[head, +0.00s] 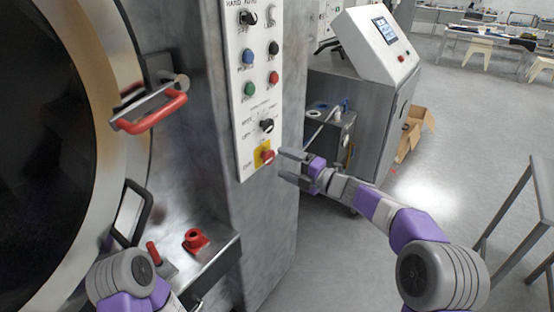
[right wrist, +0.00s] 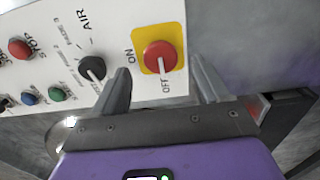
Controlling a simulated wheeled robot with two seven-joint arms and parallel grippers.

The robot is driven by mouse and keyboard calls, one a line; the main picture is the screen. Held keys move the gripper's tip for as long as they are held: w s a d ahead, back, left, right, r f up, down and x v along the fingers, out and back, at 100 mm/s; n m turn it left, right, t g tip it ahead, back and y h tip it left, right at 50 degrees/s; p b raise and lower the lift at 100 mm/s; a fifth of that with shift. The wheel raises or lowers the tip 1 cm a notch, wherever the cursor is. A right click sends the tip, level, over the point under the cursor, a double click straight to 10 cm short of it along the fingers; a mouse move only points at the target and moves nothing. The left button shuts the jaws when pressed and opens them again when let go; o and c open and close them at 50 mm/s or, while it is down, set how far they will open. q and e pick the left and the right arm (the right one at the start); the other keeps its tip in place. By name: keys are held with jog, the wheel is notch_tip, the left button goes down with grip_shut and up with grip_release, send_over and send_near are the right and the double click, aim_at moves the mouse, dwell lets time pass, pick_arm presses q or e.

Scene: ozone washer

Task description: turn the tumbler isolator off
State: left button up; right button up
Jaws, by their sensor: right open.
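The tumbler isolator is a red rotary knob (head: 267,156) on a yellow plate at the bottom of the white control panel. In the right wrist view the red knob (right wrist: 159,56) has ON printed to its left and OFF below it. A pale mark shows on the knob, but I cannot tell its exact setting. My right gripper (head: 281,163) is open just right of the knob, fingers toward the panel. In the wrist view its fingertips (right wrist: 161,69) lie on either side of the knob; contact is not visible. My left arm shows at lower left; its gripper is not in view.
The control panel (head: 247,110) carries a black selector (head: 267,126) just above the isolator, with several coloured buttons higher up. A round door with a red handle (head: 152,112) is at left. A grey cabinet (head: 360,95) stands behind my right arm. Open floor lies at right.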

jog(key=v, duration=0.3)
notch_tip(320, 180, down, 15)
jog(key=d+m+t+h+p, duration=0.2)
jog(key=m+h, duration=0.2)
jog(key=m, duration=0.7)
jog(key=s+d+f+m+g+h+p, duration=0.1)
jog(key=s+f+m+g+h, duration=0.1)
jog(key=s+f+m, duration=0.45)
jog(key=s+d+f+m+g+h+p, duration=0.1)
jog(key=s+f+m+g+h, duration=0.2)
jog(key=f, duration=0.7)
jog(key=s+f+m+g, duration=0.3)
jog(key=s+f+m, duration=0.2)
jog(key=s, duration=0.8)
jog(key=s+f+m+g+h+p, duration=0.1)
jog(key=s+f+m+g, duration=0.3)
jog(key=s, duration=1)
jog(key=shift+a+f+m, duration=0.3)
jog(key=shift+f+m, duration=0.6)
jog(key=shift+m, duration=0.25)
jog(key=shift+w, duration=0.1)
